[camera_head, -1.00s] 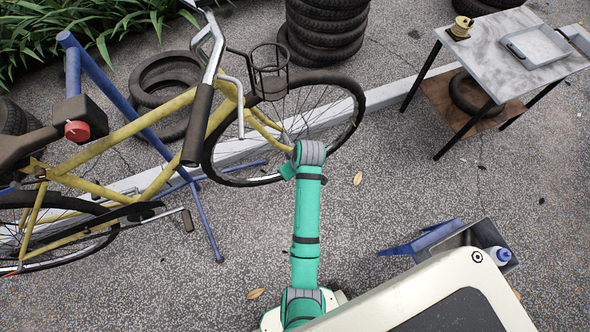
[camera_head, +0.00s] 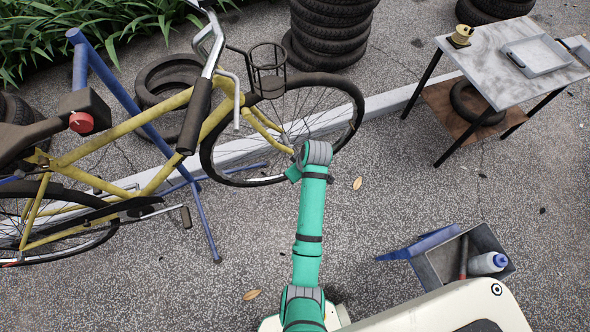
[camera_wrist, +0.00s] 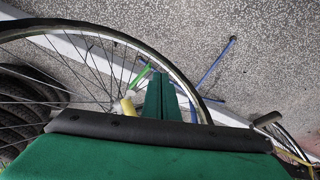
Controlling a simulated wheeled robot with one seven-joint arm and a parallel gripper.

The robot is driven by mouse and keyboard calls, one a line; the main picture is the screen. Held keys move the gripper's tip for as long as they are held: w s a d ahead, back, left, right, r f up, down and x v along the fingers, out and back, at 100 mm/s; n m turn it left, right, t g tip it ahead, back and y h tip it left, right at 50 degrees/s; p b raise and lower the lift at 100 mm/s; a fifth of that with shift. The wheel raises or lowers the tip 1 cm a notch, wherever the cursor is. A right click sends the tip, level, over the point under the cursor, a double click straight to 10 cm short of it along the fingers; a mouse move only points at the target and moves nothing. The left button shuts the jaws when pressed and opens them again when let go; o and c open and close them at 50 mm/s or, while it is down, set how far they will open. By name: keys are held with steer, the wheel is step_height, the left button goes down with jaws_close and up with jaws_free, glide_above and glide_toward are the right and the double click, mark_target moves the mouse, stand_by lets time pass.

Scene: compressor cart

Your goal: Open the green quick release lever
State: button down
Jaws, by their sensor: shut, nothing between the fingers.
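The green quick release lever (camera_wrist: 142,76) shows in the wrist view as a bright green bar at the wheel's hub. It slants up to the right, just left of my gripper (camera_wrist: 164,80). My gripper's dark green fingers are together and empty, with their tips close to the lever. I cannot tell whether they touch it. The front wheel (camera_wrist: 198,92) passes behind the fingers. In the head view my arm reaches toward the front wheel (camera_head: 357,105) of the yellow bicycle (camera_head: 120,130). My fingers and the lever cannot be made out there.
A blue stand (camera_head: 205,225) holds the bicycle. A metal-topped table (camera_head: 490,60) stands at the right. A grey bin (camera_head: 485,240) with a bottle (camera_head: 487,263) is at the lower right. Stacked tyres (camera_head: 328,30) stand behind. The paving between is open.

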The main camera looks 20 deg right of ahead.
steer(key=shift+s+d, duration=0.3)
steer(key=shift+s, duration=0.25)
steer(key=shift+r, duration=0.1)
steer(key=d+r, duration=0.3)
steer(key=r, duration=0.6)
steer(key=shift+s+d+r, duration=0.15)
steer(key=shift+d+r, duration=0.05)
